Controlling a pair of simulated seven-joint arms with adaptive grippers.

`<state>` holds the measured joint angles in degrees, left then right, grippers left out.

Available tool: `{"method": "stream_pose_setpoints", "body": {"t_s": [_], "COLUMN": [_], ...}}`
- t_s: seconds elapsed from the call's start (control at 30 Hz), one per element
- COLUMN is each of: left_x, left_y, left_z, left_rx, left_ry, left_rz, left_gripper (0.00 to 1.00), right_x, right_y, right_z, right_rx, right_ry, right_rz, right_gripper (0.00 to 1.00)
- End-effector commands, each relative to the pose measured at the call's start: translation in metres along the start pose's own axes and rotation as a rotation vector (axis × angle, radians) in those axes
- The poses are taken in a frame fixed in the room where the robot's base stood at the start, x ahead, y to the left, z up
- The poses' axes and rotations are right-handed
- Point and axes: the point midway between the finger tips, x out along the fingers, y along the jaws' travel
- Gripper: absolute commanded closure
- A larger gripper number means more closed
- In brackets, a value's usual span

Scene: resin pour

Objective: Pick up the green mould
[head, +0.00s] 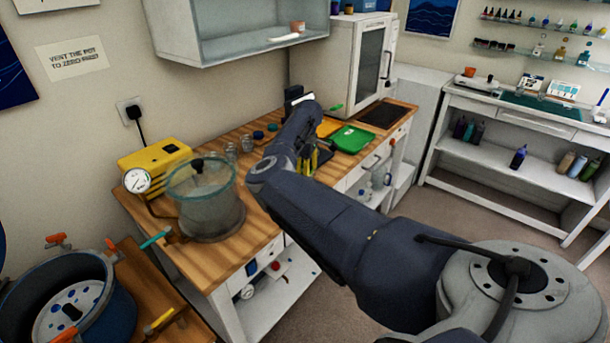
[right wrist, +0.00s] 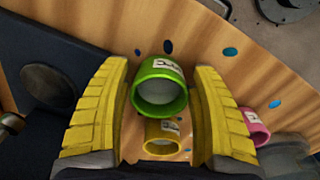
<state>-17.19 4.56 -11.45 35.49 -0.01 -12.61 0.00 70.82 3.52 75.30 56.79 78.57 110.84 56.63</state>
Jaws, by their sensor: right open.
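The green mould (right wrist: 160,85) is a short, round cup-like piece with a pale inside and a white label. In the right wrist view it sits between the two yellow fingers of my right gripper (right wrist: 164,108), which is open. Narrow gaps seem to show on both sides of it. In the head view my right gripper (head: 314,157) is over the wooden bench, partly behind my arm, and I cannot make out the mould there. My left gripper is not in view.
In the right wrist view a yellow cup (right wrist: 162,137) is close to the green mould, and a pink cup (right wrist: 254,126) lies beyond the right finger. The head view shows a green tray (head: 352,139), a glass-walled pot (head: 208,205) and a yellow pump (head: 153,157).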

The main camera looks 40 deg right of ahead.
Motion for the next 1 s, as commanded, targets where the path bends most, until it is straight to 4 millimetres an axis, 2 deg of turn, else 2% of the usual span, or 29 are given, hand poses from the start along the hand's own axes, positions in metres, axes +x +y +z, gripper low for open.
{"method": "stream_pose_setpoints", "body": {"t_s": [0.1,0.33,0.73,1.0], "left_x": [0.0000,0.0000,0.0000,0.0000], "left_y": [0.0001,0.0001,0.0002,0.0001], "left_z": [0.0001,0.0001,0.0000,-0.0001], "left_rx": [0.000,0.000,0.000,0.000], "left_ry": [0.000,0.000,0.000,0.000], "left_rz": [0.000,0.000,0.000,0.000], "left_gripper": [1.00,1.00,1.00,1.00], "right_x": [0.0079,0.0084,0.0081,0.0073], "right_y": [0.0000,0.0000,0.0000,0.0000], "right_z": [0.0000,-0.0002,-0.0003,-0.0004], "right_rx": [-0.001,0.000,0.000,0.000], "right_ry": [-0.001,0.000,0.000,0.000], "right_rz": [0.000,0.000,0.000,0.001], "right_gripper": [0.38,0.37,0.83,0.83]}}
